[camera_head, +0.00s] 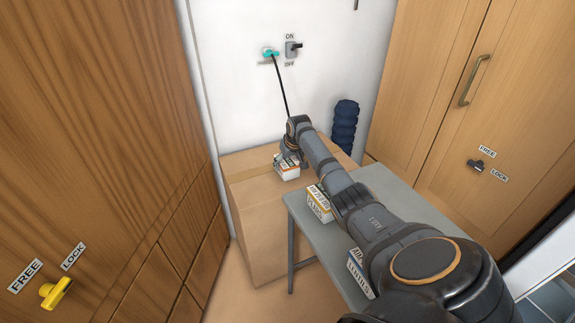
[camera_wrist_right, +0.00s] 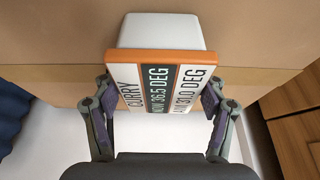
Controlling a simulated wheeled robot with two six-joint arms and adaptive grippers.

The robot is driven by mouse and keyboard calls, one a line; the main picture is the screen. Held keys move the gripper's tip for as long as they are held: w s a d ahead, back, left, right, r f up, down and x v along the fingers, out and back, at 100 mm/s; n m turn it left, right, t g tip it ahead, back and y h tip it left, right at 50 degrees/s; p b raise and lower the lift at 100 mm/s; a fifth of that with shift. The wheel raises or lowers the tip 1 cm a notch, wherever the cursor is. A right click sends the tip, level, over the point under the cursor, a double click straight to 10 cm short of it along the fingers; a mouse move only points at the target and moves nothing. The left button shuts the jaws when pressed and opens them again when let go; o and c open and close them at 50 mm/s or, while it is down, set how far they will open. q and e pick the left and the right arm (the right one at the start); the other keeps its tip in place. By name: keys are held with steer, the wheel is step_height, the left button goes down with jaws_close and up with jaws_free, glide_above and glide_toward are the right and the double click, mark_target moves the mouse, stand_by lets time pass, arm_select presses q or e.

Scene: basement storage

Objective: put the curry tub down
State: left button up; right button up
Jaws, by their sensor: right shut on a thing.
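The curry tub (camera_wrist_right: 160,32) is a white tub with an orange rim. I cannot tell whether the tub's base touches the box. My left gripper is not in view.
A grey table (camera_head: 378,187) stands right of the box, holding a yellow-edged tub (camera_head: 319,204) and another labelled tub (camera_head: 358,273) partly behind my arm. A dark blue ribbed object (camera_head: 343,127) stands behind. Wooden cabinets (camera_head: 90,120) flank the space. A wall switch (camera_head: 292,48) is behind.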

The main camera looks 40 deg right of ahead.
steer(key=o, duration=1.5)
steer(key=shift+c, duration=0.2)
